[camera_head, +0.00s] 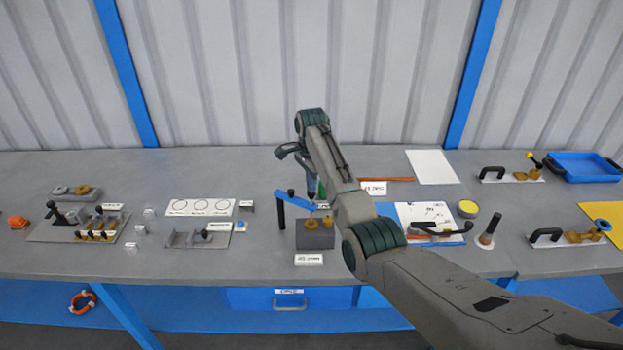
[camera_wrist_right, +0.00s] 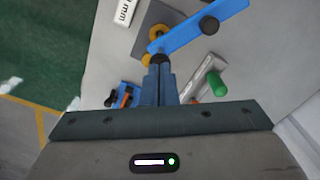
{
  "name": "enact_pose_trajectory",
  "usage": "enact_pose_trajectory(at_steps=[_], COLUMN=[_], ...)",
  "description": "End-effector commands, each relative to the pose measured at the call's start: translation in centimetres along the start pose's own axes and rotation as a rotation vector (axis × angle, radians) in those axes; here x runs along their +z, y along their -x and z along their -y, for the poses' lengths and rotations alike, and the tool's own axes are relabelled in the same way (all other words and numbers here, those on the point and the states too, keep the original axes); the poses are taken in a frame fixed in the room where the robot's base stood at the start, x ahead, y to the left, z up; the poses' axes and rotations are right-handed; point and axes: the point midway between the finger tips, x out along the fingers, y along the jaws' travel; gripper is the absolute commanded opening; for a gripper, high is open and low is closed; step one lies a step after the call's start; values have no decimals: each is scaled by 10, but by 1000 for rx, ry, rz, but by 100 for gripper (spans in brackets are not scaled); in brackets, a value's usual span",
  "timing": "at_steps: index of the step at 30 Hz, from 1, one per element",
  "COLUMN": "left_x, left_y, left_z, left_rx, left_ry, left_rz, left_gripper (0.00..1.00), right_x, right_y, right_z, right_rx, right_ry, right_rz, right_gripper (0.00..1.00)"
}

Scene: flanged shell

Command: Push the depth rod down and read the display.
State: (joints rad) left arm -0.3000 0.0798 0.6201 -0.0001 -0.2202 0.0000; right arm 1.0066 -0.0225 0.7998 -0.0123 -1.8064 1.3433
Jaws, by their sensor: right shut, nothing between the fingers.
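A grey block (camera_head: 315,235) stands mid-table with brass parts on it, under a blue arm (camera_head: 281,212) on a post. The blue arm (camera_wrist_right: 225,16) with its black knob also shows in the right wrist view. A white display (camera_head: 309,259) lies in front of the block; its digits are too small to read. In the wrist view only its "mm" end (camera_wrist_right: 125,11) shows. My right gripper (camera_wrist_right: 160,66) is shut and empty, pointing down at a dark round top (camera_wrist_right: 160,58) beside the brass discs (camera_wrist_right: 159,32). I cannot tell whether it touches. My left gripper is out of view.
A green-handled tool (camera_wrist_right: 216,83) lies near the gripper. To the left are a white sheet with circles (camera_head: 200,207) and fixtures with black knobs (camera_head: 98,211). To the right are a yellow-topped can (camera_head: 467,207), toggle clamps and a blue tray (camera_head: 582,166). The table's front left is clear.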

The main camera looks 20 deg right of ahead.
Motion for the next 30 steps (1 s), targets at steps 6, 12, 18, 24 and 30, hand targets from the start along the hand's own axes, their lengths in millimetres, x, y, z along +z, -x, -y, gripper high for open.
enact_pose_trajectory(at_steps=[6, 12, 18, 24, 30], left_x=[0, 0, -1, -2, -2], left_y=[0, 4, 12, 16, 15], left_z=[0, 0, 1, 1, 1], left_rx=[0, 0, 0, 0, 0], left_ry=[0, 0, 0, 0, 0], left_rz=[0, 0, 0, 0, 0], left_gripper=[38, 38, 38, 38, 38], right_x=[0, 0, 0, 0, 0], right_y=[0, 5, 15, 21, 20], right_z=[0, 0, 0, 0, 0], right_rx=[1, 0, 0, 0, 0], right_ry=[0, 0, 0, 0, 0], right_rz=[0, 0, 0, 0, 0], right_gripper=[0, 0, 0, 0, 0])
